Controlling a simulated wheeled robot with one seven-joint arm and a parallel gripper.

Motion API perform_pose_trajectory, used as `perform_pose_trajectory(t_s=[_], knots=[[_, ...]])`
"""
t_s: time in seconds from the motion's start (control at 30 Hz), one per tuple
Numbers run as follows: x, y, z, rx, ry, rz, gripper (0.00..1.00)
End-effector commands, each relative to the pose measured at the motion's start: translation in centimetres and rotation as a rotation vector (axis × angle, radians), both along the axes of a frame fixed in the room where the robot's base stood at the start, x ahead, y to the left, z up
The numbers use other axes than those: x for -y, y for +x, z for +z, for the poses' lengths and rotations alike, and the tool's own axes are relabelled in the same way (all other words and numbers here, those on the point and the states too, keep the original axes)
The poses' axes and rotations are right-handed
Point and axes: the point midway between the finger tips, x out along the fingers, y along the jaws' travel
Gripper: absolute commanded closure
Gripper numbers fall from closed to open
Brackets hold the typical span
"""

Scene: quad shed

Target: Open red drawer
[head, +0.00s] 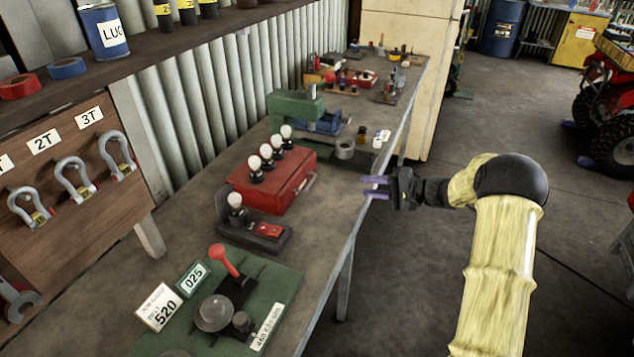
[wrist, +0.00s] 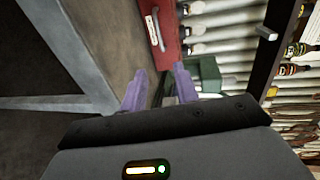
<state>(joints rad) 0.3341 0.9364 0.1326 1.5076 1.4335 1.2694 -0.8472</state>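The drawer looks shut. My gripper (head: 376,187) is open, with two purple fingers pointing left toward the bench, apart from the box and to its right. Its fingers (wrist: 160,88) also show in the wrist view, with nothing between them.
A green board (head: 225,320) lies in front. The bench's front edge runs beside my gripper; the floor (head: 420,250) to its right is clear.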

Motion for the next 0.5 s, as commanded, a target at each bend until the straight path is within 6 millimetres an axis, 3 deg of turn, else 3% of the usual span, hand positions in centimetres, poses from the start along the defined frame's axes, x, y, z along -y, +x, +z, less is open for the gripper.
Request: perform_pose_trajectory(t_s=[0.5], knots=[[-7.8,2.7,-1.7,-0.001,-0.002,0.004,0.70]])
